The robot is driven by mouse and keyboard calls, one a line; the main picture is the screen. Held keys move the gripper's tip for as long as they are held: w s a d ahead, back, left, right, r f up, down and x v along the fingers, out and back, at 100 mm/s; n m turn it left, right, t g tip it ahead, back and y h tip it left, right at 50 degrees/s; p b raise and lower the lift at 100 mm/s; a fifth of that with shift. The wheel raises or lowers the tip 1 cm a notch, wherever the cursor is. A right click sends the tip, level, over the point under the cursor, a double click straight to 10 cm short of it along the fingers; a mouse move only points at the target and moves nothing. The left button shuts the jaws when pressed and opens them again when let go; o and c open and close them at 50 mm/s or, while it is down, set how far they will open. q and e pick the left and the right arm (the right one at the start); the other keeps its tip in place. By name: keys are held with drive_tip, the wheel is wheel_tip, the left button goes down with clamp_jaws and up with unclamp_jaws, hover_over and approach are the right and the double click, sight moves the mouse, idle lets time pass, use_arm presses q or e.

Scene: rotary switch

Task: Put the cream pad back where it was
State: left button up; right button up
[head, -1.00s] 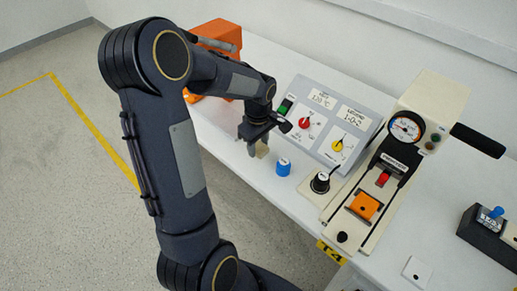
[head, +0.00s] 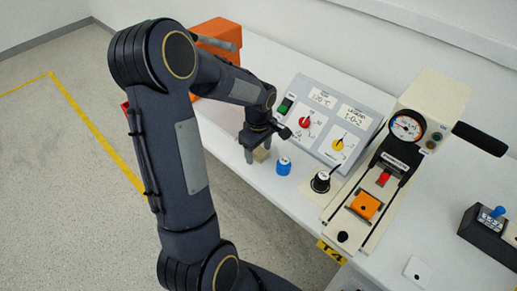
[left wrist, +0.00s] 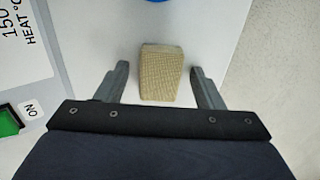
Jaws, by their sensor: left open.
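The cream pad is a small beige block with a woven texture, and it shows in the left wrist view (left wrist: 161,72) on the white table. In the head view (head: 262,154) it is partly hidden by my left gripper. My left gripper (head: 258,154) is open and points down at the pad. In the left wrist view its two fingers (left wrist: 159,76) stand on either side of the pad, with gaps on both sides. My right gripper is not in view.
A blue knob (head: 283,166) stands close to the right of the pad, with a black knob (head: 320,182) beyond. A sloped control panel (head: 358,113) stands behind. A press (head: 425,105) with an orange pad (head: 366,207) is farther right. The table's front edge is near the gripper.

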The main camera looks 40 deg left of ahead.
sight(259, 151)
use_arm(q)
drive_tip(key=shift+r, duration=0.3)
wheel_tip(259, 151, up, 10)
drive_tip(key=r, duration=0.1)
drive_tip(key=s+d+r+m+t+h, duration=0.3)
drive_tip(key=s+d+m+t, duration=0.2)
drive_tip(key=s+d+m, duration=0.9)
drive_tip(key=s+m, duration=0.1)
drive_tip(key=s, duration=0.3)
drive_tip(key=shift+r+t+h+p, duration=0.15)
drive_tip(key=shift+t+h+p, duration=0.15)
drive_tip(key=shift+h+p, duration=0.1)
drive_tip(key=shift+r+p, duration=0.65)
drive_tip(key=shift+f, duration=0.15)
drive_tip(key=shift+c, duration=0.4)
